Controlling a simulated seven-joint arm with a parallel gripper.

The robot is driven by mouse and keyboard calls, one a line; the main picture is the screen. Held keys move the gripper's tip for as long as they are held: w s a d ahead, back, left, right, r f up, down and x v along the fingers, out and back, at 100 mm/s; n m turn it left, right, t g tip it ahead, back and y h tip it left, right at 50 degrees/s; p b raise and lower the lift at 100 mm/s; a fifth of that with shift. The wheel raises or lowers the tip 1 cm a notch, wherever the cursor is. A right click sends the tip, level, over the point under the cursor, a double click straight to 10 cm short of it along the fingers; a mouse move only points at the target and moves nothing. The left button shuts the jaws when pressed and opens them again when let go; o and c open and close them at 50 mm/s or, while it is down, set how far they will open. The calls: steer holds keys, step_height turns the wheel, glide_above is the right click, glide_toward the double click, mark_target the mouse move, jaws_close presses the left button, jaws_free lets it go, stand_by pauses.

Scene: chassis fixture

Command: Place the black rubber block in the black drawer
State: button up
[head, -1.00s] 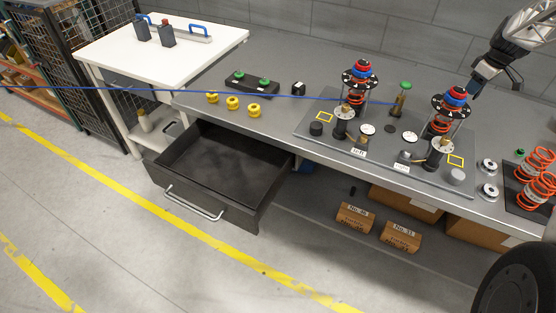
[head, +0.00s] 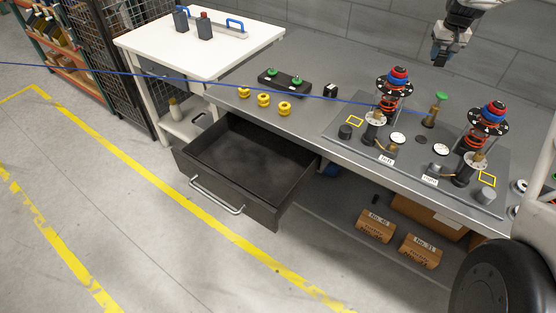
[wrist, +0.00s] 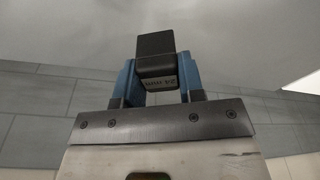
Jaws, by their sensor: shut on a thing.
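My gripper (head: 439,60) is raised above the back of the bench, near the grey wall. In the wrist view, its two blue fingers (wrist: 160,88) are shut on a black block (wrist: 155,45) with a small printed label. The block's far end sticks out past the fingertips, and nothing touches it but the fingers. The black drawer (head: 232,201) is pulled open under the bench's left part, far to the left of and below my gripper. Its dark inside looks empty.
The grey bench (head: 300,68) bears two spring towers (head: 390,90) on a plate, yellow knobs (head: 264,100), a black box with green buttons (head: 285,80) and a small black block (head: 331,90). A blue line crosses the view. Cartons (head: 376,226) stand below.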

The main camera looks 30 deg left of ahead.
steer(key=s+a+f+n, duration=0.2)
steer(key=s+a, duration=0.8)
steer(key=s, duration=0.1)
steer(key=s+a+f+n, duration=0.2)
steer(key=s+a, duration=0.8)
steer(key=s, duration=0.1)
steer(key=s+a+f, duration=0.2)
steer(key=s+f, duration=0.1)
steer(key=s, duration=0.1)
steer(key=s+a+f+n, duration=0.1)
steer(key=s+a+f, duration=0.2)
steer(key=s, duration=0.2)
steer(key=s+a+f+n, duration=0.1)
steer(key=s+a+f, duration=0.2)
steer(key=s, duration=0.2)
steer(key=shift+s+a+g+y, duration=0.2)
steer(key=shift+g+y, duration=0.1)
steer(key=shift+g, duration=0.1)
steer(key=s+a+f+n, duration=0.2)
steer(key=s+a+f, duration=0.2)
steer(key=s+f, duration=0.4)
steer(key=s, duration=0.5)
steer(key=shift+s+a+n, duration=0.15)
steer(key=shift+s+n, duration=0.1)
steer(key=shift+n, duration=0.05)
steer(key=shift+f, duration=0.15)
glide_above(268, 179)
steer(key=shift+f, duration=3.1)
